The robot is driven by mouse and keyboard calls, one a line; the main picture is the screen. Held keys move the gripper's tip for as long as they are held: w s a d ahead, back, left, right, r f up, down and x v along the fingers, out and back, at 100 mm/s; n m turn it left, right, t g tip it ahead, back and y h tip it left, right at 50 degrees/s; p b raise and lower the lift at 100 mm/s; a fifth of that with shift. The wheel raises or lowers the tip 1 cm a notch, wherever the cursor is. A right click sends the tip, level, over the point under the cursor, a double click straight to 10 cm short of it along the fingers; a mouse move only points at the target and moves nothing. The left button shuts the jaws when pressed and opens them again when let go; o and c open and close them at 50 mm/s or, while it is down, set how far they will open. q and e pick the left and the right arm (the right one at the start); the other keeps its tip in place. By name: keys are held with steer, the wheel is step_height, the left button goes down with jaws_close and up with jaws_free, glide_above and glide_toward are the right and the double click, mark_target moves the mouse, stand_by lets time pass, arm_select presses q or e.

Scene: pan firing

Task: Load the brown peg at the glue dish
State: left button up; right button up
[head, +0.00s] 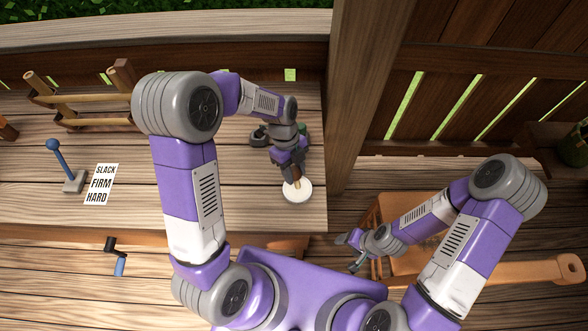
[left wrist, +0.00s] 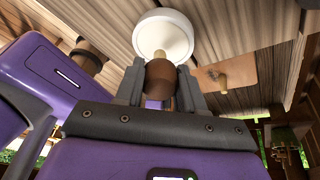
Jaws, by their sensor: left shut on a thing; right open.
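My left gripper (head: 295,178) is shut on the brown peg (left wrist: 159,80), which sits between its two fingers in the left wrist view. The white round glue dish (head: 298,194) stands near the right end of the wooden bench, right at the peg's lower end. In the left wrist view the dish (left wrist: 162,32) lies just beyond the peg's tip; I cannot tell whether they touch. My right gripper (head: 356,250) is open and empty, low beside the orange wooden seat, apart from the bench.
On the bench (head: 240,205) stand a blue-knobbed lever (head: 60,160), a SLACK/FIRM/HARD card (head: 101,184) and a wooden rack (head: 90,110). A thick post (head: 365,80) rises by the bench's right end. The bench middle is partly hidden by my arm.

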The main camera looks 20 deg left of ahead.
mark_target(297, 174)
arm_select(q)
steer(key=shift+f+b, duration=0.7)
steer(key=shift+f, duration=0.05)
stand_by(1.8)
steer(key=shift+r+p, duration=2.5)
steer(key=shift+r, duration=1.1)
